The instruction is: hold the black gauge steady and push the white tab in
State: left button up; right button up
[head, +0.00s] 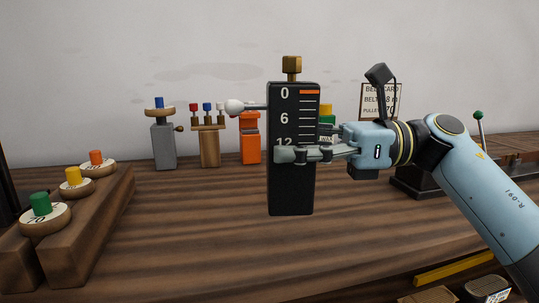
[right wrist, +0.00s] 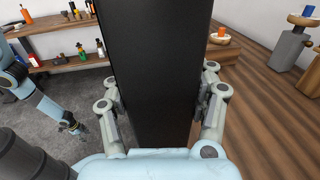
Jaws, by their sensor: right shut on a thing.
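The black gauge (head: 292,185) is an upright block with a white scale, an orange mark by the 0 and a brass-coloured block on top. A white ball-ended tab (head: 234,107) sticks out on a rod from its upper left side. My right gripper (head: 283,154) is shut across the gauge at about mid-height, coming from the right. In the right wrist view the gauge's plain dark side (right wrist: 155,75) stands between the fingers. My left gripper (right wrist: 72,126) hangs at the left of that view, away from the gauge; its fingers are too small to read.
A grey post (head: 164,147), a wooden stand with coloured knobs (head: 209,148) and an orange stand (head: 250,148) stand behind, to the left. A wooden rack with knobbed discs (head: 100,200) is at the left. The bench (head: 200,235) is clear in front of the gauge.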

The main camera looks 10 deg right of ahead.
dwell(0.3)
jog(key=shift+w+a+f+b, duration=1.1)
jog(key=shift+a+f+b, duration=0.55)
jog(key=shift+b, duration=0.35)
jog(key=shift+w+a+f+b, duration=1.05)
jog(key=shift+a+f+b, duration=0.65)
jog(key=shift+b, duration=0.35)
jog(key=shift+w+a+f+b, duration=1.1)
jog(key=shift+a+f+b, duration=0.4)
jog(key=shift+f+b, duration=0.4)
pick_arm(q)
jog(key=s+f, duration=0.3)
jog(key=f, duration=0.9)
jog(key=shift+g, duration=0.4)
jog(key=shift+w+a+b, duration=0.1)
jog(key=shift+b, duration=0.2)
pick_arm(e)
jog(key=shift+f, duration=0.1)
